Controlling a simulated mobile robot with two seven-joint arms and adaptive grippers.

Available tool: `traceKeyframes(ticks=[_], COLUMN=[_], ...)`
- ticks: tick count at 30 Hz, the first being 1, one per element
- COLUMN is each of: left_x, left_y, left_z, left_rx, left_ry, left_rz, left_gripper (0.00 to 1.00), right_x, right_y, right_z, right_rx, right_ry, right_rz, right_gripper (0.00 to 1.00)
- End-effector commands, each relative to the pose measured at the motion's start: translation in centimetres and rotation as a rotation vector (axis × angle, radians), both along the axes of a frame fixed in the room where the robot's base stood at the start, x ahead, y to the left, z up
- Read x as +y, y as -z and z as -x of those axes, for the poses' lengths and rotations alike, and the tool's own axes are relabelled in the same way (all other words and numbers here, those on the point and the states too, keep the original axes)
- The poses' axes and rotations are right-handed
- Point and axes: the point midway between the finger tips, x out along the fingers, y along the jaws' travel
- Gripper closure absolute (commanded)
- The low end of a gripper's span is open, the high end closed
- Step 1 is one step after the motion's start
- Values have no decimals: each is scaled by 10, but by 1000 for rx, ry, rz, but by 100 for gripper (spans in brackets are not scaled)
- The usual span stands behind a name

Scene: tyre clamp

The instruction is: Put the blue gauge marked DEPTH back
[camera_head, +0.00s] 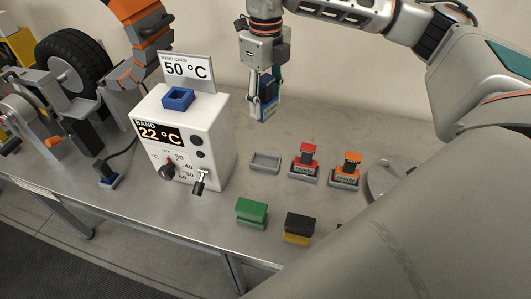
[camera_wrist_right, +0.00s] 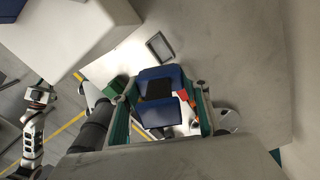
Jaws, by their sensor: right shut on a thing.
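The blue gauge (camera_head: 268,89) is held upright in my right gripper (camera_head: 263,108), above the table at the back, right of the white box. In the right wrist view the blue gauge (camera_wrist_right: 162,112) sits between the two fingers of the right gripper (camera_wrist_right: 160,115), which is shut on it. Its DEPTH marking is not readable. An empty grey holder (camera_head: 265,162) lies on the table below the gauge and nearer the front; it also shows in the right wrist view (camera_wrist_right: 160,46), apart from the gauge. My left gripper is not in view.
A red gauge (camera_head: 304,160) and an orange gauge (camera_head: 346,168) stand in holders right of the empty one. A green block (camera_head: 252,211) and a black-and-yellow block (camera_head: 298,228) lie in front. The white box (camera_head: 205,140) stands left, with a tyre (camera_head: 75,65) beyond.

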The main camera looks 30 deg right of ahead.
Motion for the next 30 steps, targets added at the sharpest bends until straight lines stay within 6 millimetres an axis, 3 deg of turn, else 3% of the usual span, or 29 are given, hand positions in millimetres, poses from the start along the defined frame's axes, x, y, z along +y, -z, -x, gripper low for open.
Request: traceKeyframes(ticks=[3, 12, 23, 30], left_x=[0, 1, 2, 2], left_y=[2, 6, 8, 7], left_z=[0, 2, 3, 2], left_rx=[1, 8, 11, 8], left_ry=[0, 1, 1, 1], left_rz=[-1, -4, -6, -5], left_gripper=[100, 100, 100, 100], right_x=[0, 0, 0, 0], right_y=[32, 100, 131, 163], right_z=[2, 1, 0, 0], right_rx=[6, 4, 1, 1], right_ry=[-2, -3, -3, -4], right_rz=[-1, -1, -1, -1], right_gripper=[74, 74, 74, 74])
